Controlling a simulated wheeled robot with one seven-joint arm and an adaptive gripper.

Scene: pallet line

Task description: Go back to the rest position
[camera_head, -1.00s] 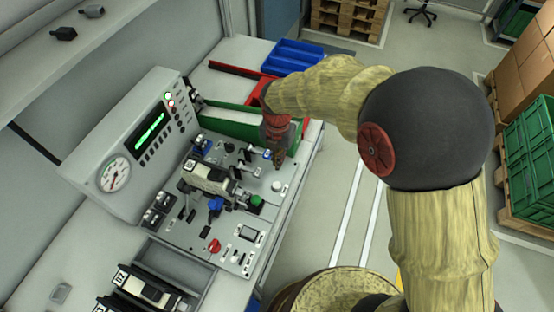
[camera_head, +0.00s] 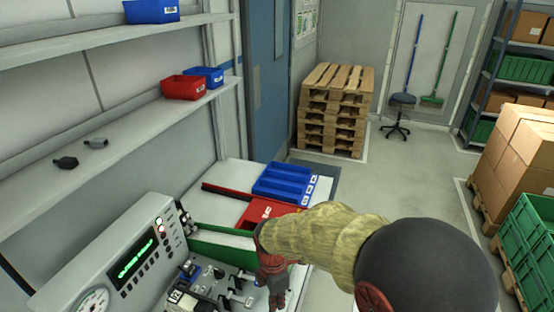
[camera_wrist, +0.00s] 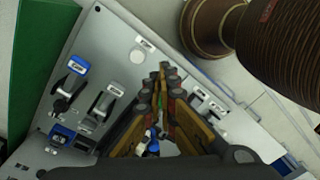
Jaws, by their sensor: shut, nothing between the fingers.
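My gripper (camera_head: 276,298) hangs pointing down at the end of my bent arm, over the back right part of the grey test panel (camera_head: 232,272). In the wrist view my gripper's fingers (camera_wrist: 163,70) meet at their tips with nothing between them. The gap between fingertips and panel is hard to judge. The lower part of the panel is cut off in the head view.
A display console (camera_head: 135,262) stands left of the panel. Stacked pallets (camera_head: 335,108), a stool (camera_head: 402,100) and cartons (camera_head: 522,150) stand farther off. Floor between them is clear.

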